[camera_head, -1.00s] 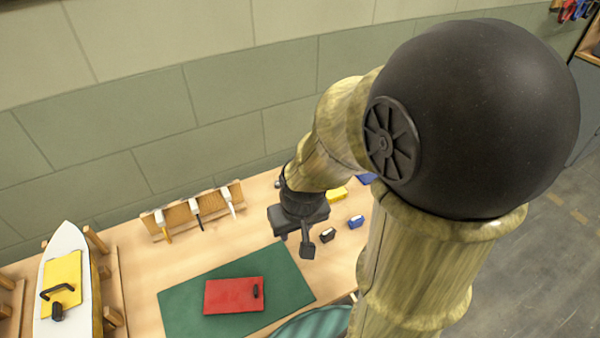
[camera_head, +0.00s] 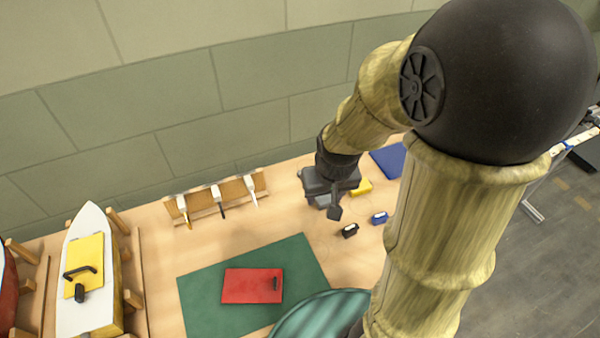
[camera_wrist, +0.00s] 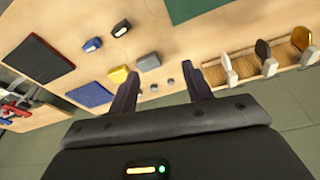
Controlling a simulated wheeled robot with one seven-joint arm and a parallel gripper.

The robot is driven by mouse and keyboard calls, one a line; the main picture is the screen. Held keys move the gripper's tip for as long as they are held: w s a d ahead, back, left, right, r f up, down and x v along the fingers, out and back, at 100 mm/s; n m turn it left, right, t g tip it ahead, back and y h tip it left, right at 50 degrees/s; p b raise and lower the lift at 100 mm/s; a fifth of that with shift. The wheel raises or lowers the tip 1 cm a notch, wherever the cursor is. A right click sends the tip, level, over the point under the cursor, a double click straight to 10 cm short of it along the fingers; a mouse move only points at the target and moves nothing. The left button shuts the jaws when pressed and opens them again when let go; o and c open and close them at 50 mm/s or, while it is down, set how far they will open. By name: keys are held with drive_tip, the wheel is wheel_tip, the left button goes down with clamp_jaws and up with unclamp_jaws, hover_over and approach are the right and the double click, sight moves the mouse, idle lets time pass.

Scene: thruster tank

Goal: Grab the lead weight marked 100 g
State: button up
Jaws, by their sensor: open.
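Several small grey cylinders, which look like the lead weights, stand on the wooden table in the wrist view; one (camera_wrist: 171,81) lies between my fingers in the picture, and another (camera_wrist: 154,87) is beside it. Their markings are too small to read, so I cannot tell which is the 100 g one. My gripper (camera_wrist: 163,73) is open and empty above the table, with the cylinders beyond its fingertips. In the head view my gripper (camera_head: 324,200) is near the back of the table, and the cylinders cannot be made out.
A grey block (camera_wrist: 149,62), a yellow block (camera_head: 361,187), a black block (camera_head: 350,230) and a blue block (camera_head: 379,218) stand nearby. A wooden rack (camera_head: 216,198) stands along the wall. A green mat (camera_head: 205,300) carries a red plate (camera_head: 250,286). A boat hull (camera_head: 88,310) is at left.

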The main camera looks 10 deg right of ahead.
drive_tip(key=w+f+p, duration=0.2)
drive_tip(key=w+p, duration=0.1)
drive_tip(key=w, duration=0.8)
drive_tip(key=w+f+p, duration=0.2)
drive_tip(key=w, duration=0.8)
drive_tip(key=p+x, duration=0.2)
drive_tip(key=x, duration=1)
drive_tip(key=shift+w, duration=0.1)
drive_tip(key=shift+a, duration=0.1)
drive_tip(key=shift+f+p, duration=0.1)
drive_tip(key=shift+p, duration=0.2)
drive_tip(key=shift+w+d+p+x, duration=0.15)
drive_tip(key=shift+p+x, duration=0.4)
drive_tip(key=shift+x, duration=0.75)
drive_tip(key=shift+w+d+p+x, duration=0.1)
drive_tip(key=shift+p+x, duration=0.4)
drive_tip(key=shift+x, duration=0.75)
